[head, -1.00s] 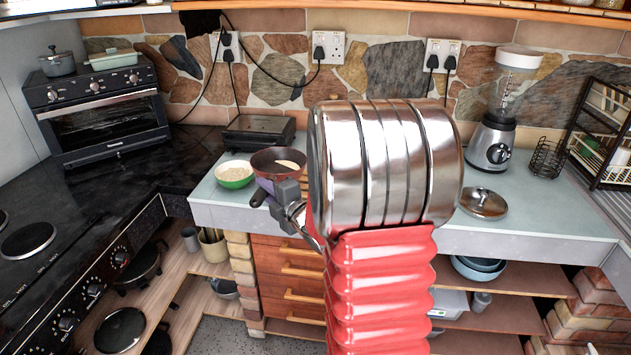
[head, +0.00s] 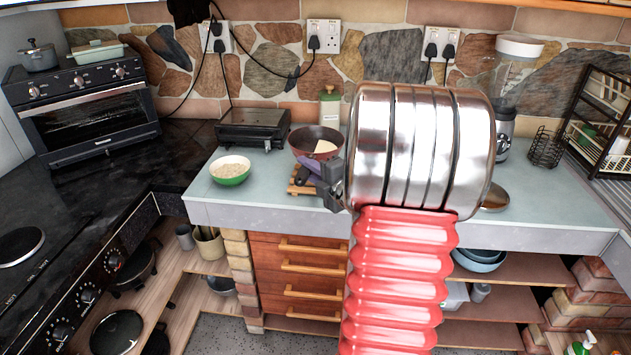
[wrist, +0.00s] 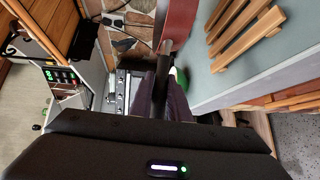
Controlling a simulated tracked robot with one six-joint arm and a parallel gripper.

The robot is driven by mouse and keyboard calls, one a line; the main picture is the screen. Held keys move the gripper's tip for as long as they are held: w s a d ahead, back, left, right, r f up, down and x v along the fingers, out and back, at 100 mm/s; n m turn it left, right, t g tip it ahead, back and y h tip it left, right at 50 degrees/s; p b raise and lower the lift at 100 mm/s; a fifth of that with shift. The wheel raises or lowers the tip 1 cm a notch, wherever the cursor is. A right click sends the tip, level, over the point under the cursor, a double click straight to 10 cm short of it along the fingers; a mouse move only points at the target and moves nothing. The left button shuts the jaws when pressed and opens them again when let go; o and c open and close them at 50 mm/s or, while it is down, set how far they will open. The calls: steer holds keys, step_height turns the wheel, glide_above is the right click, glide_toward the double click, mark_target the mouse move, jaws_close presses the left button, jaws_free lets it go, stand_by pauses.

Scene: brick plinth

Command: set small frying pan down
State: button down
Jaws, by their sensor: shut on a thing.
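The small frying pan (head: 316,136) has a reddish-brown outside and a dark inside with a pale patch. In the head view it is over the counter, above and partly overlapping a slatted wooden trivet (head: 298,186). My gripper (head: 316,178) is shut on the pan's handle. In the wrist view the dark handle (wrist: 166,62) runs between the fingers of my gripper (wrist: 162,90) to the red pan side (wrist: 178,22). The wooden slats (wrist: 245,30) show to the right of the pan there. I cannot tell whether the pan's base touches anything.
A green bowl (head: 230,172) of pale food sits left of the pan. A dark grill (head: 253,128) and a bottle-like container (head: 330,107) stand behind. A blender (head: 505,120) and wire rack (head: 600,130) are at right. My arm hides part of the counter (head: 545,195).

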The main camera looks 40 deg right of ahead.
steer(key=shift+f, duration=2.85)
step_height(320, 180, down, 4)
steer(key=shift+f, duration=0.1)
steer(key=c, duration=1.7)
jaws_free()
steer(key=shift+o, duration=0.2)
steer(key=shift+s, duration=0.1)
steer(key=v, duration=1.2)
